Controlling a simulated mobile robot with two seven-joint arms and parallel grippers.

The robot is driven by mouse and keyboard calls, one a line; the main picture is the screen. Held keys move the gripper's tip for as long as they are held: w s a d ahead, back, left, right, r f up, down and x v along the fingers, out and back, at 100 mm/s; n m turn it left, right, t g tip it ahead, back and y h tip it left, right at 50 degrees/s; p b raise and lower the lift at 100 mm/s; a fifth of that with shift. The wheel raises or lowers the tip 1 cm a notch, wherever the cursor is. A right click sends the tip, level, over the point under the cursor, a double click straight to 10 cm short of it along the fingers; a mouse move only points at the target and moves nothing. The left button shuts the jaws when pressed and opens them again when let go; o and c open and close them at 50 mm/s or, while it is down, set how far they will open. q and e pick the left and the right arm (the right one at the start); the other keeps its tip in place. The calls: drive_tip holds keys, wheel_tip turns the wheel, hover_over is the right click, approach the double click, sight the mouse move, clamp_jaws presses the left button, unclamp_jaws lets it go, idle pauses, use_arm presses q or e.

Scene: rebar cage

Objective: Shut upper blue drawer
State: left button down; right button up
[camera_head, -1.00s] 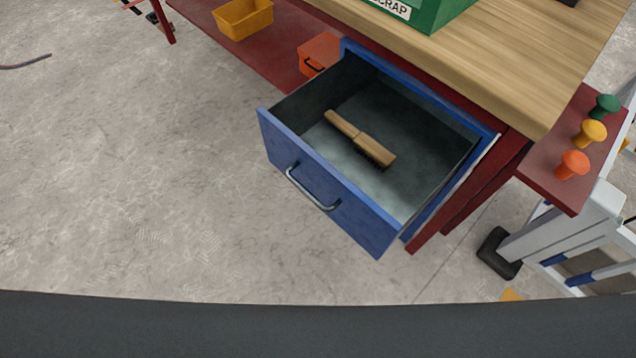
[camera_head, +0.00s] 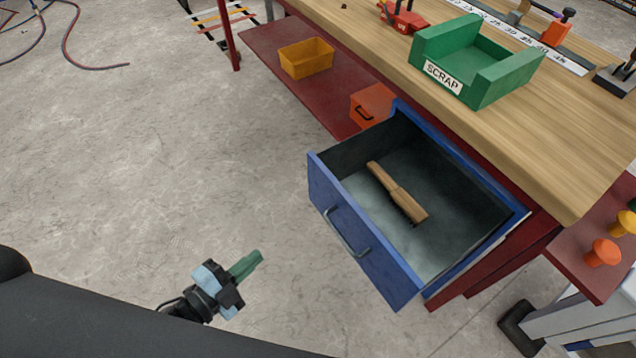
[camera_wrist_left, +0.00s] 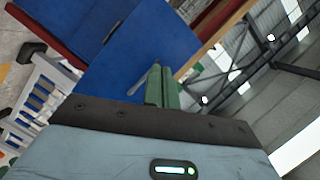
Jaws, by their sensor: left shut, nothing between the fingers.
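The upper blue drawer (camera_head: 352,236) is pulled well out from under the wooden bench top. Its blue front carries a grey bar handle (camera_head: 346,234). A brush with a wooden handle (camera_head: 397,191) lies on the drawer's floor. My left gripper (camera_head: 256,257) is shut and empty, its green fingers pointing toward the drawer front, apart from it in the head view. In the left wrist view the blue drawer front (camera_wrist_left: 128,68) fills the area ahead of the fingers, with the handle (camera_wrist_left: 139,84) just left of them. My right gripper is out of view.
A green SCRAP bin (camera_head: 478,65) stands on the bench top (camera_head: 545,140). A yellow bin (camera_head: 306,58) and an orange box (camera_head: 371,103) sit on the red lower shelf (camera_head: 275,55). Orange and yellow knobs (camera_head: 602,252) stand at the right. The floor left of the drawer is clear.

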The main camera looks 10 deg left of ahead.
sight(330, 182)
use_arm(q)
drive_tip(key=w+r+m+g+h+p, duration=0.1)
drive_tip(key=w+r+m+h, duration=0.4)
drive_tip(key=m, duration=0.4)
wheel_tip(330, 182, up, 2)
drive_tip(key=shift+w+d+r, duration=0.1)
drive_tip(key=shift+w+d, duration=0.3)
drive_tip(key=shift+w, duration=0.05)
drive_tip(key=shift+d, duration=0.1)
drive_tip(key=x, duration=0.7)
drive_tip(key=p+x, duration=0.1)
drive_tip(key=x, duration=0.6)
drive_tip(key=shift+f, duration=0.3)
drive_tip(key=shift+d, duration=0.1)
